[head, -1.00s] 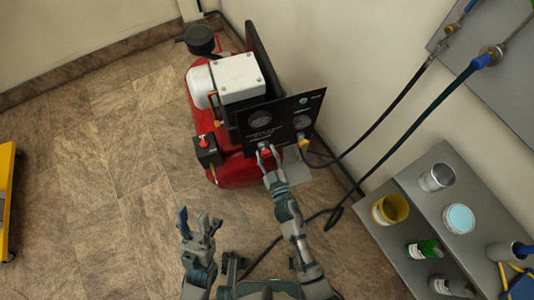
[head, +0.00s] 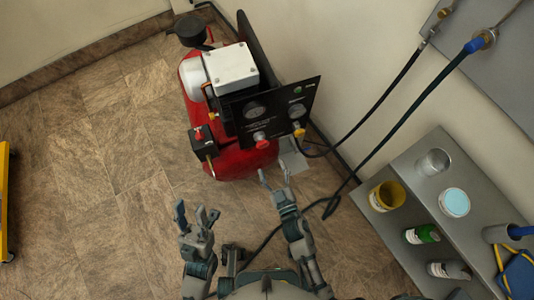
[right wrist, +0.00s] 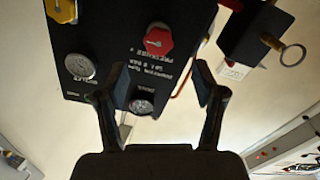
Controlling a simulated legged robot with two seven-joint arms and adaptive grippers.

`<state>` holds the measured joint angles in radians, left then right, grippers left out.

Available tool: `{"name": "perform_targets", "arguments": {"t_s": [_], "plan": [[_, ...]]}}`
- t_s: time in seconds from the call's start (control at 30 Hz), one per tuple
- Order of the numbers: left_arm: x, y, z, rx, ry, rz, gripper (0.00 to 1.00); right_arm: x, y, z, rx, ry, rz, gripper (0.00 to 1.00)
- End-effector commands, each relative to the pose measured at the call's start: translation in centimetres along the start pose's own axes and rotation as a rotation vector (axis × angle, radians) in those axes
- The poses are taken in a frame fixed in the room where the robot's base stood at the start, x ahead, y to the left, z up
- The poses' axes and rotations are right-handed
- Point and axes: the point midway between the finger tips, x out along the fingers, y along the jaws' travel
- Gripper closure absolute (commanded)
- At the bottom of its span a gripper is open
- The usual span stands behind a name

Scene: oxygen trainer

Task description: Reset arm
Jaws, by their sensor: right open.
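My right gripper (head: 275,179) is open and empty in the head view, below the compressor's black gauge panel (head: 283,110) and apart from it. In the right wrist view its two fingers (right wrist: 158,88) are spread, with the panel behind them. The panel carries a red knob (head: 260,140), a yellow knob (head: 299,131) and two gauges. The red knob also shows in the right wrist view (right wrist: 158,40). My left gripper (head: 196,217) hangs over the floor at the lower left, with its fingers apart and nothing between them.
The red compressor (head: 238,160) stands by the wall. Black hoses run from the panel to the wall fittings and across the floor. A grey shelf (head: 395,215) with cans and bottles is at the right. A yellow cart (head: 4,200) is at the left edge. Tiled floor between is clear.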

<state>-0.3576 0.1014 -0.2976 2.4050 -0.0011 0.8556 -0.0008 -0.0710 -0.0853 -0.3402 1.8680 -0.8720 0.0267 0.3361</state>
Motion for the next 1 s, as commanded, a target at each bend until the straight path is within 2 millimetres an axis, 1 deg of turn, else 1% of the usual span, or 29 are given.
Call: {"name": "perform_targets", "arguments": {"t_s": [0.03,0.1,0.23,0.73,1.0], "plan": [[0.0,0.0,0.0,0.000,0.000,0.000,0.60,-0.8,0.0,0.1,0.002,-0.002,0.000,0.31],[0.0,0.0,0.0,0.000,-0.001,0.000,0.60,-1.6,-0.1,0.1,0.002,-0.001,0.000,0.31],[0.0,0.0,0.0,0.000,-0.001,0.000,0.60,-2.3,0.0,0.1,0.000,-0.001,0.000,0.31],[0.0,0.0,0.2,-0.001,-0.004,0.000,0.60,-2.3,0.0,0.1,0.000,0.000,0.000,0.31],[0.0,0.1,0.0,0.000,0.000,0.000,0.60,-2.3,0.0,0.1,0.001,0.000,0.000,0.31]]}}
